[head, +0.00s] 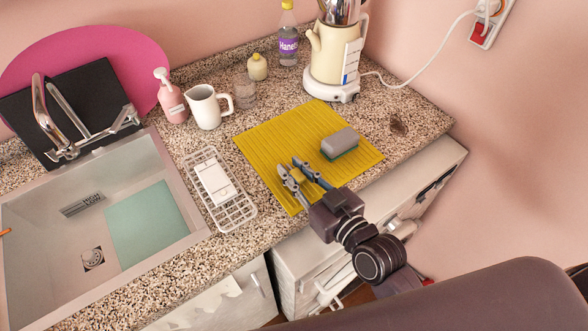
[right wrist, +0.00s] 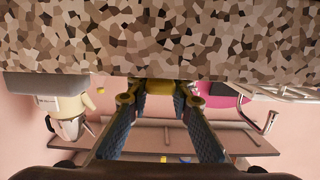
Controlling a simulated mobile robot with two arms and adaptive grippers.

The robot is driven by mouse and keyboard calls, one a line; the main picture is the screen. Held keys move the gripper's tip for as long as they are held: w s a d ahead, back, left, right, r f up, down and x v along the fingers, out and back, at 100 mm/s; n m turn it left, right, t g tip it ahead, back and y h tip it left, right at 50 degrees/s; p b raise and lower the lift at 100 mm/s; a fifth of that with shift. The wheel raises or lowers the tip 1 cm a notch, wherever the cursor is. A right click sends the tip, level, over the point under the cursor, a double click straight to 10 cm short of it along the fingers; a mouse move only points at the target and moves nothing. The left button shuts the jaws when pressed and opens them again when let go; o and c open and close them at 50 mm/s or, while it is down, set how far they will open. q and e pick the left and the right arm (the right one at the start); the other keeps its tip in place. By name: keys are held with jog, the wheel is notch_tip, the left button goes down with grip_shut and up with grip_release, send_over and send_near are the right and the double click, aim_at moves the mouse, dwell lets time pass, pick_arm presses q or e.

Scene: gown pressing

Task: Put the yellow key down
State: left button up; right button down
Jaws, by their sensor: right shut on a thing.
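My right gripper (head: 290,167) reaches in from the lower right, over the front part of the yellow ribbed mat (head: 262,150). Its two fingers are shut on a small yellow piece, the yellow key (head: 299,174), mostly hidden by the fingers and hard to tell from the mat. In the right wrist view a dark yellow piece (right wrist: 160,87) shows between the fingertips (right wrist: 160,103). I cannot tell whether the key touches the mat. My left gripper is not in view.
A grey-and-green sponge (head: 340,142) lies on the mat, right of my gripper. A white rack (head: 219,188) lies left of the mat, beside the sink (head: 189,215). A white pitcher (head: 206,106), glass (head: 244,91) and cream kettle (head: 325,58) stand behind. The mat's left part is clear.

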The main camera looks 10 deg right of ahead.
jog(key=shift+f, duration=0.6)
jog(key=c, duration=1.7)
grip_release()
jog(key=shift+c, duration=0.2)
jog(key=shift+r, duration=0.7)
jog(key=b+v, duration=0.1)
jog(key=v, duration=0.9)
jog(key=shift+s+d+f+b, duration=0.1)
jog(key=shift+s+f+b, duration=0.1)
jog(key=shift+b, duration=0.2)
jog(key=shift+v, duration=0.8)
jog(key=shift+r, duration=0.1)
